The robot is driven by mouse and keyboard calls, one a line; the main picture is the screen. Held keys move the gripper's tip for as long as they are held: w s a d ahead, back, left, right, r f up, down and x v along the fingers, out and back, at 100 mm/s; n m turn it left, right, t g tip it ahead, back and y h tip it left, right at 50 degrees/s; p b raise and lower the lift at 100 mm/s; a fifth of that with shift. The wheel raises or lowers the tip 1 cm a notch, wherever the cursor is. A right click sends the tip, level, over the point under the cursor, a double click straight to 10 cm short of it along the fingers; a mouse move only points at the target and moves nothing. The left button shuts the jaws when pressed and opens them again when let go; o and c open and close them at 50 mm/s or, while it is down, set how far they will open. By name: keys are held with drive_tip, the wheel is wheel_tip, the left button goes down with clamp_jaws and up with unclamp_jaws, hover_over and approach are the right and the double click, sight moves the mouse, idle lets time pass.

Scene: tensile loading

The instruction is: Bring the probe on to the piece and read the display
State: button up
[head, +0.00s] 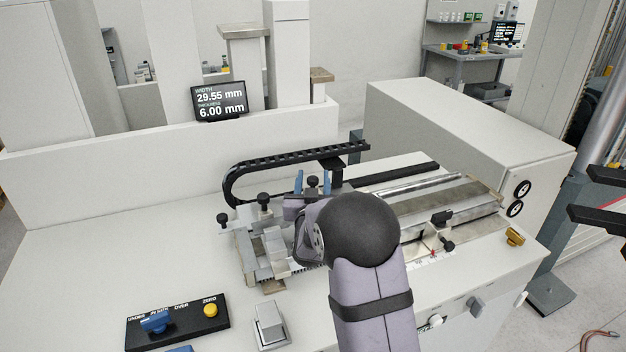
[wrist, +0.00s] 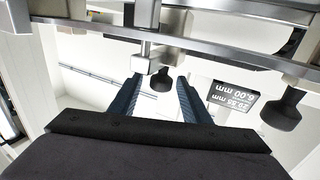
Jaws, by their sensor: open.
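The display (head: 219,99) stands on the back ledge and reads width 29.55 mm and thickness 6.00 mm. It shows upside down in the wrist view (wrist: 234,100). My gripper (head: 313,178) is over the measuring fixture (head: 250,262), its two blue fingers apart. A black knob (wrist: 161,80) shows between the fingers (wrist: 158,84) in the wrist view, under a small metal block; I cannot tell whether they touch it. Which part is the probe is not clear. The piece cannot be made out; my arm hides part of the fixture.
A black cable chain (head: 290,160) curves behind the fixture. More black knobs (head: 264,200) stand at its left. A control box (head: 177,322) with a blue switch and yellow zero button is at the front left. A large light cabinet (head: 460,140) stands behind right. The left bench is clear.

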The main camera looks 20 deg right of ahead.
drive_tip(key=shift+b+v, duration=1.55)
drive_tip(key=shift+v, duration=2.15)
drive_tip(key=w+r+n+y+p, duration=0.1)
drive_tip(key=p, duration=0.1)
drive_tip(key=w+a+r+n+g+y+p, duration=0.1)
drive_tip(key=r+p, duration=0.1)
drive_tip(key=p, duration=0.1)
drive_tip(key=shift+w+a+r, duration=0.15)
drive_tip(key=n+g+y+p, duration=0.1)
drive_tip(key=n+g+p, duration=0.1)
drive_tip(key=p, duration=0.1)
drive_tip(key=shift+a+y, duration=0.15)
drive_tip(key=shift+y, duration=0.25)
drive_tip(key=s+a+f+g+y+b, duration=0.1)
drive_tip(key=s+a+f+g+b, duration=0.1)
drive_tip(key=s+f, duration=0.5)
drive_tip(key=s+a+f+g+y+b, duration=0.1)
drive_tip(key=s+a+f+g+b, duration=0.2)
drive_tip(key=s+f+g, duration=0.4)
drive_tip(key=s+a+f+g+y+b, duration=0.1)
drive_tip(key=s+a+f+g+b, duration=0.2)
drive_tip(key=s+f, duration=0.6)
drive_tip(key=s+g, duration=0.1)
drive_tip(key=s, duration=1.1)
drive_tip(key=shift+s+a+g, duration=0.2)
drive_tip(key=shift+a+g, duration=0.1)
